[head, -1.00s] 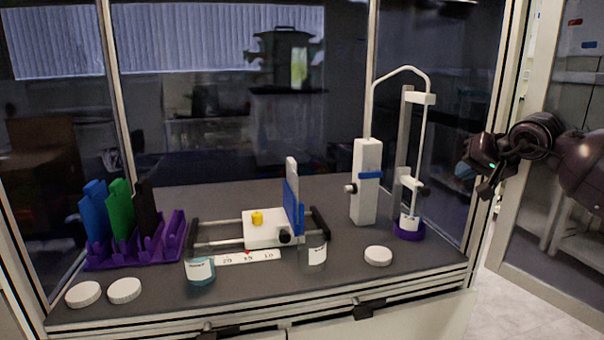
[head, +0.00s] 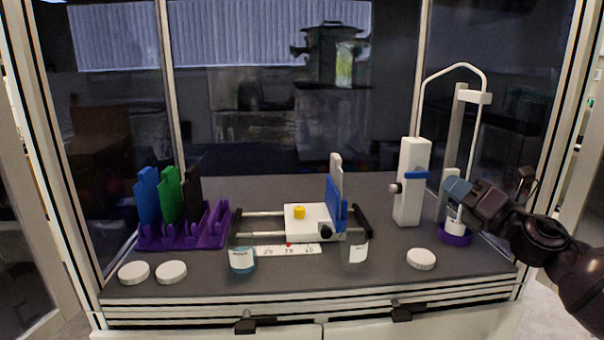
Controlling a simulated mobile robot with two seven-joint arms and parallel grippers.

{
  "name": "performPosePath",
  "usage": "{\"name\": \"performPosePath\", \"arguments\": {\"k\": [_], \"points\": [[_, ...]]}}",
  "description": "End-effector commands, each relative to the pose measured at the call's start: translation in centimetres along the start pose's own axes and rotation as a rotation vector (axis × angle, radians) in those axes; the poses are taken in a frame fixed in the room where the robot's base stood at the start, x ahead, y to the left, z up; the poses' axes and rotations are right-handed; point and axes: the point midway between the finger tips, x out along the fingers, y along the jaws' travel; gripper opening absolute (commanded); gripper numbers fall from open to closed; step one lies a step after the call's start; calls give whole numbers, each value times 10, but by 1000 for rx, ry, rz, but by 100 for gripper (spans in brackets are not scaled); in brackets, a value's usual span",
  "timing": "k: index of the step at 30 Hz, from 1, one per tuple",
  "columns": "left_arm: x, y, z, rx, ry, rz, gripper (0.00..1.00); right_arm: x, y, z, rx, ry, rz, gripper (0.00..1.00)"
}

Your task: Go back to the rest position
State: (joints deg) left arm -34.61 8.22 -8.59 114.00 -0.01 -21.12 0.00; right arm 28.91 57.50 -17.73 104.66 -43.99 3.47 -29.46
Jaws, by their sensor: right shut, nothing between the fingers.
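My right arm comes in from the right edge. Its gripper (head: 457,191) is shut and empty, with a bluish tip. In the picture it overlaps the thin tube of the white stand (head: 411,180), just above a small white-labelled container (head: 456,228) in a purple ring. I cannot tell whether it touches the stand. My left gripper is not in view.
On the grey bench stand a purple rack (head: 185,240) with blue, green and black pieces, a white slide device (head: 306,222), two labelled jars (head: 242,259) (head: 356,249) and several white lids (head: 421,259). Framed glass surrounds the bench.

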Motion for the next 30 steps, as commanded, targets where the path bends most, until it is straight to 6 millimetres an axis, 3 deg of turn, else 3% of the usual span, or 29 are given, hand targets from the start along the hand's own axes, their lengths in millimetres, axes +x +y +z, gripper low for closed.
{"name": "performPosePath", "arguments": {"k": [1,6,12,15,24,30], "points": [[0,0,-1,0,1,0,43,-10,-15,-23,212,-43,-32,0],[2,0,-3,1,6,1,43,-51,-60,-90,846,-205,-152,0],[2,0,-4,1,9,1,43,-114,-101,-177,1424,-406,-308,0],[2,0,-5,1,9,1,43,-149,-112,-221,1646,-507,-383,0],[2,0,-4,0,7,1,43,-257,-112,-339,2059,-792,-560,0],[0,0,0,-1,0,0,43,-328,-98,-396,2156,-977,-655,0]]}}
